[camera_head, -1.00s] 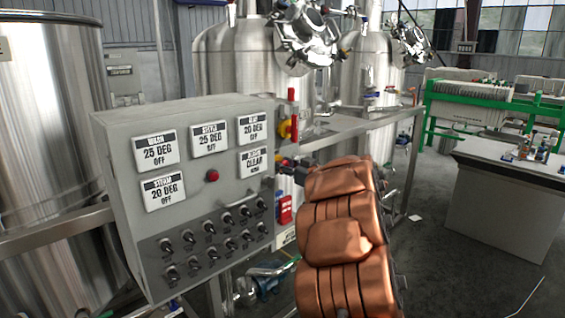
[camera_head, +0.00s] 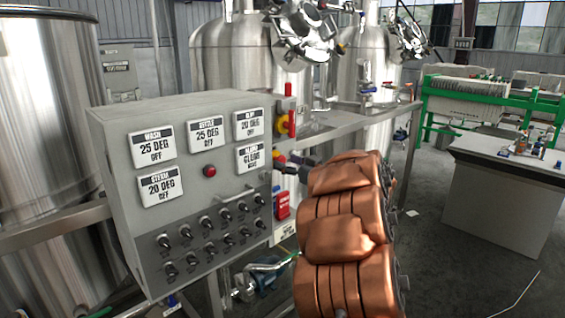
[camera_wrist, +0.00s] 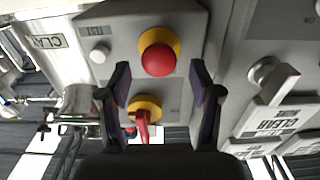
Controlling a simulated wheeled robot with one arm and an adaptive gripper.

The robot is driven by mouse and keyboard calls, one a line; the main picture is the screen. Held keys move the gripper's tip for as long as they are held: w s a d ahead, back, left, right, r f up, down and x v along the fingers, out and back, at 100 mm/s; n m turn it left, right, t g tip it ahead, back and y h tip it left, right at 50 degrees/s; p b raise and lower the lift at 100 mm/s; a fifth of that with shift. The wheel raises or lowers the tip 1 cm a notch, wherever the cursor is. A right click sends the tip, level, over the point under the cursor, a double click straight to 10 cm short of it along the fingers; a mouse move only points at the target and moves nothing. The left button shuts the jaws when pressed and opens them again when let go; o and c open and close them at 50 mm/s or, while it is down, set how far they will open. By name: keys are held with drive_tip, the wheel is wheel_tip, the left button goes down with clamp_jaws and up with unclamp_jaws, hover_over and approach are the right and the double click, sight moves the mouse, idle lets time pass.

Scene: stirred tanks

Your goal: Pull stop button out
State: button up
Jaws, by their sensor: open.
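The stop button (camera_wrist: 158,60) is a round red knob on a yellow ring, on the grey side face of the control box. My gripper (camera_wrist: 160,70) is open in the wrist view, with one dark finger on each side of the red knob. Clear space shows between each finger and the knob; I cannot tell how deep the tips reach. In the head view my gripper (camera_head: 290,163) is small and dark beside the right edge of the control box (camera_head: 190,105), and the button is mostly hidden there.
A red-handled switch on a yellow base (camera_wrist: 144,110) sits close to the button, between the fingers' lower parts. A small white button (camera_wrist: 99,53) is to the left. A lever handle (camera_wrist: 275,78) is on the right. Steel tanks (camera_head: 245,65) stand behind the box.

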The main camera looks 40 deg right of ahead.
drive_tip(key=s, duration=0.9)
drive_tip(key=shift+s, duration=0.15)
drive_tip(key=shift+a, duration=0.1)
idle(0.3)
drive_tip(key=w+r+m+g+h, duration=0.25)
drive_tip(key=w+g+h, duration=0.2)
drive_tip(key=h, duration=0.25)
drive_tip(key=s+a+f+m+g+y, duration=0.1)
drive_tip(key=s+a+f+g, duration=0.35)
drive_tip(key=a+f, duration=0.4)
drive_tip(key=s+a+f+m+g+y, duration=0.1)
drive_tip(key=s+a+f+g, duration=0.35)
drive_tip(key=a, duration=0.75)
drive_tip(key=s+a+f+n+g+y, duration=0.1)
drive_tip(key=s+a+f+g+y, duration=0.15)
drive_tip(key=s+a, duration=0.5)
drive_tip(key=s+a+f+n+g+y, duration=0.2)
drive_tip(key=s+a+f, duration=0.2)
drive_tip(key=s+a, duration=0.4)
drive_tip(key=s+a+n+g, duration=0.2)
drive_tip(key=s+a+g, duration=0.1)
drive_tip(key=s+a, duration=0.45)
wheel_tip(320, 180, up, 12)
drive_tip(key=t+p, duration=0.1)
drive_tip(key=p, duration=1.1)
drive_tip(key=shift+w+r+y, duration=0.2)
drive_tip(key=shift+w+y, duration=0.25)
